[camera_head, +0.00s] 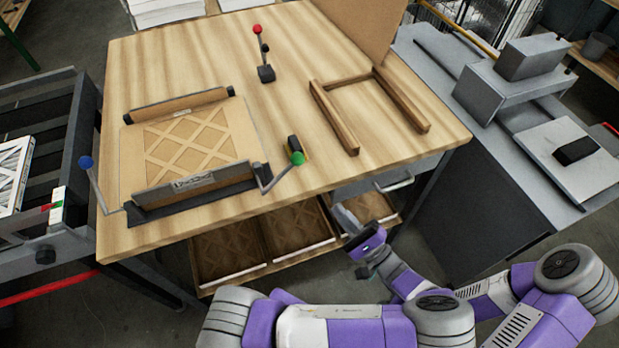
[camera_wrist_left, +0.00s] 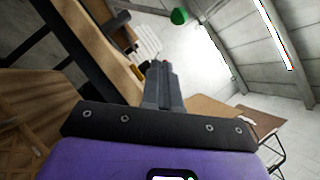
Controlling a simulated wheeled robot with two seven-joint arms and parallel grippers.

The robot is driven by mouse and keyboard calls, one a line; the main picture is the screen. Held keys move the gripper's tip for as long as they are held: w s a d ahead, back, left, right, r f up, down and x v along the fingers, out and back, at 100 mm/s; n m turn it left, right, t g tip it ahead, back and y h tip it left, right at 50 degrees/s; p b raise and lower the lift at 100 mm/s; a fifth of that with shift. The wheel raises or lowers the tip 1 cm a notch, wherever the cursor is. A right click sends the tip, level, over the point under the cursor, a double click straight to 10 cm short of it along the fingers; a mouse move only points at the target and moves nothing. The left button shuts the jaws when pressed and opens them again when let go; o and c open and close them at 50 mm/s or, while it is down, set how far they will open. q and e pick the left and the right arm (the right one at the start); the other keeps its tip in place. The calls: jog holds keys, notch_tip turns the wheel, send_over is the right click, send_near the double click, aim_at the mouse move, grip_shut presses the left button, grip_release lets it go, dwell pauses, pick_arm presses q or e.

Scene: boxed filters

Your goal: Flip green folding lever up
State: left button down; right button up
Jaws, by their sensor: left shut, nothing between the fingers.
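The green folding lever's round knob (camera_head: 297,158) sits at the end of a thin bent rod. The rod leans up and right from the right end of the dark clamp bar (camera_head: 190,190) on the wooden table. In the left wrist view the green knob (camera_wrist_left: 180,16) shows near the top, beyond the fingertips. My left gripper (camera_head: 344,216) is beside the table's front edge, below and right of the knob and apart from it. Its fingers (camera_wrist_left: 163,72) are shut together with nothing between them. My right gripper is not in view.
A cardboard piece with a lattice (camera_head: 190,145) lies behind the clamp bar. A blue-knobbed lever (camera_head: 86,162) is at its left end. A red-knobbed lever (camera_head: 257,30) and a wooden frame (camera_head: 345,130) stand on the table. A drawer handle (camera_head: 398,183) juts out near my left gripper.

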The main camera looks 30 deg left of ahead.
pick_arm(q)
jog(key=s+r+x, duration=0.1)
jog(key=s+x, duration=0.1)
jog(key=x, duration=1)
jog(key=shift+a+r, duration=0.25)
jog(key=shift+r, duration=0.25)
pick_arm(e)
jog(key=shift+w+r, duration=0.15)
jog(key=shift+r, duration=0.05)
pick_arm(q)
jog(key=shift+w+r+p, duration=0.1)
jog(key=shift+w+p, duration=0.05)
jog(key=shift+p, duration=0.2)
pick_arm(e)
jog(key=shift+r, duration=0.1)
